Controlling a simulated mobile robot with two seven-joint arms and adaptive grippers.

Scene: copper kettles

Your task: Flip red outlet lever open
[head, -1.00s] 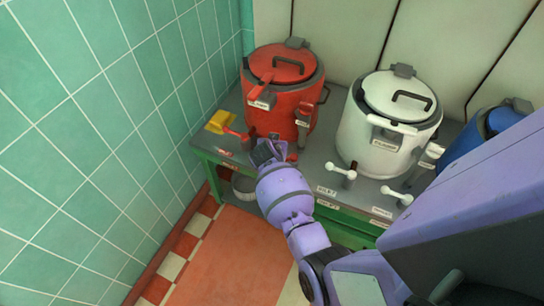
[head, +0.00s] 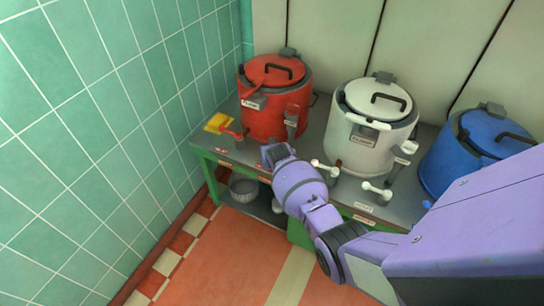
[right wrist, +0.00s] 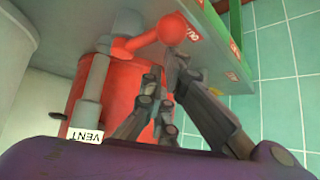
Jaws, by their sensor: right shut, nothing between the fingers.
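The red kettle (head: 275,112) stands at the left end of the table. A red lever (head: 236,133) sticks out at its left front, next to a yellow piece (head: 218,122). My right gripper (head: 272,152) is at the table's front edge, in front of the red kettle and right of that lever. In the right wrist view, the shut, empty fingers (right wrist: 168,75) are close to a red ball-ended handle (right wrist: 172,28); whether they touch it I cannot tell. My left gripper is not in view.
A white kettle (head: 370,125) with white levers (head: 325,167) stands right of the red one, and a blue kettle (head: 475,150) farther right. A metal bowl (head: 243,187) is on the lower shelf. Green tiled wall (head: 110,130) bounds the left; floor in front is clear.

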